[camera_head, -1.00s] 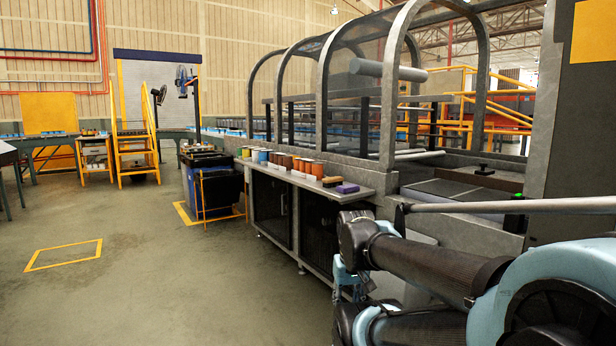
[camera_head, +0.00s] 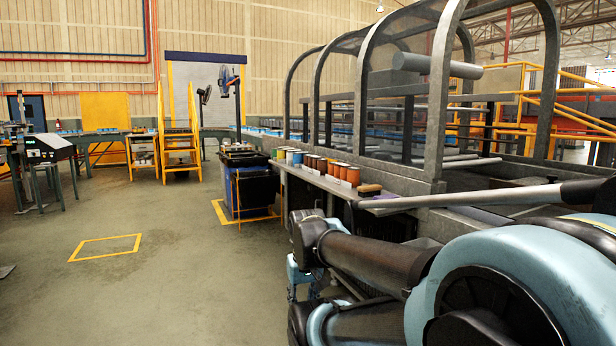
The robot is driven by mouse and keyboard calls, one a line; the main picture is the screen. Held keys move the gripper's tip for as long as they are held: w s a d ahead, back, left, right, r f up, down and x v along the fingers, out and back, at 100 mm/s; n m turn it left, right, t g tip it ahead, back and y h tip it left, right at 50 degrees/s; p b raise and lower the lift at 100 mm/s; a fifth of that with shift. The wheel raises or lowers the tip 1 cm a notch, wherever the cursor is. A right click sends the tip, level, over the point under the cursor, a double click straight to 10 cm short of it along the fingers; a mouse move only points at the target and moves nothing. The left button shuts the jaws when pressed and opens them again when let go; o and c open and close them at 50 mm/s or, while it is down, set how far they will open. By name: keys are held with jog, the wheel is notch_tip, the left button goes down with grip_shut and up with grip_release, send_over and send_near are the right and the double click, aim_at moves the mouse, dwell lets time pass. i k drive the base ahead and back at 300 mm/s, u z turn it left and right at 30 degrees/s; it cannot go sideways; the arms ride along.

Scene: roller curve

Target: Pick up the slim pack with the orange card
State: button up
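I cannot make out a slim pack with an orange card in this view. A row of small cylinders, several of them orange (camera_head: 341,170), stands on the grey ledge (camera_head: 322,180) beside the caged machine. My arm (camera_head: 365,258) reaches across the lower right, in front of the machine's base. What looks like part of my gripper (camera_head: 303,279) shows beyond the arm's far end, below and apart from the ledge. Its fingers are hidden or too small to read.
A tan and black block (camera_head: 369,190) lies at the ledge's near end, with a purple item partly hidden by my arm. A dark blue bin (camera_head: 240,185) stands past the ledge. Yellow steps (camera_head: 180,145) are farther back.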

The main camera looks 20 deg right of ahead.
aim_at(344, 175)
jog(key=i, duration=1.1)
jog(key=z, duration=0.7)
jog(key=i, duration=0.4)
jog(key=z, duration=0.15)
